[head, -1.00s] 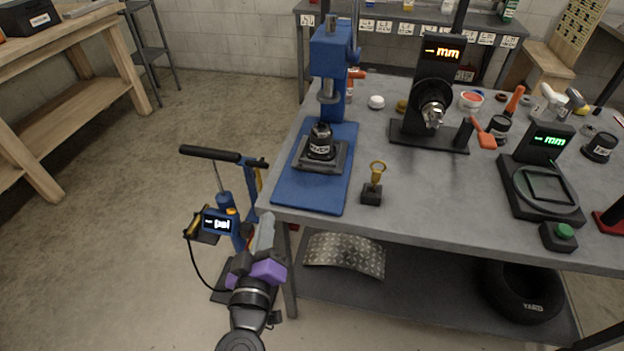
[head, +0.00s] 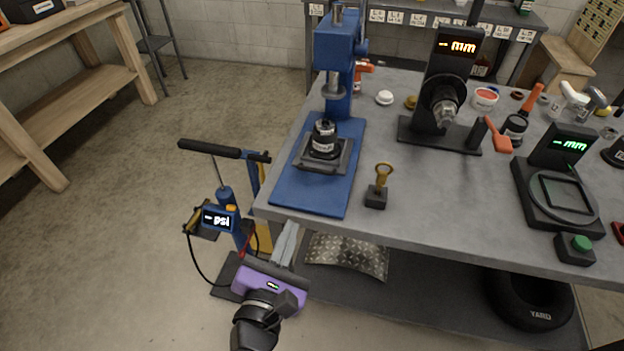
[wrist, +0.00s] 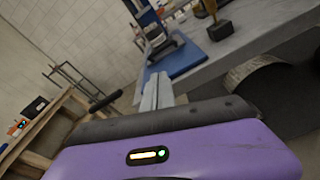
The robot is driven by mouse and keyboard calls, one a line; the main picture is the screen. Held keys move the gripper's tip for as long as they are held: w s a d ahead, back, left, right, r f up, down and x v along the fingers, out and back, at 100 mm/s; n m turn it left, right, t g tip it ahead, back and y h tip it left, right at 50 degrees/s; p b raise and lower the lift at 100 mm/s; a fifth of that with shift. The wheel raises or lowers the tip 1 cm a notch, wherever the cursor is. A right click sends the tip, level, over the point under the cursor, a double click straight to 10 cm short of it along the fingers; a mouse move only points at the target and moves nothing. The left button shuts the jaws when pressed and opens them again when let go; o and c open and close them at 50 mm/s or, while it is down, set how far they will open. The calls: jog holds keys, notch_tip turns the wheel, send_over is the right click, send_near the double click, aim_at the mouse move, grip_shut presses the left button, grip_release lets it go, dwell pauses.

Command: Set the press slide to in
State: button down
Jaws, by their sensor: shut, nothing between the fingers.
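The blue press (head: 335,55) stands on the left end of the grey workbench, with a blue base plate (head: 310,195). Which way the slide is set I cannot tell. My purple gripper (head: 287,240) is low in front of the bench's left corner, below the table top and away from the press. Its fingers are shut and empty. In the wrist view the fingers (wrist: 156,92) point towards the blue base (wrist: 180,58).
A pump with a psi display (head: 220,219) and black handle (head: 222,150) stands left of my gripper. A yellow-ringed black block (head: 376,197) sits near the bench's front edge. A black mm gauge (head: 445,100) stands right of the press. Floor at left is open.

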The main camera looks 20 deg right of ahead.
aim_at(311, 194)
jog(key=w+d+n, duration=0.1)
jog(key=w+d, duration=0.1)
jog(key=w, duration=0.1)
jog(key=w+d+n, duration=0.1)
jog(key=w+d, duration=0.2)
jog(key=w, duration=0.1)
jog(key=w+d+f+n, duration=0.1)
jog(key=w+d, duration=0.2)
jog(key=w, duration=0.1)
jog(key=shift+d+n, duration=0.25)
jog(key=shift+n, duration=0.15)
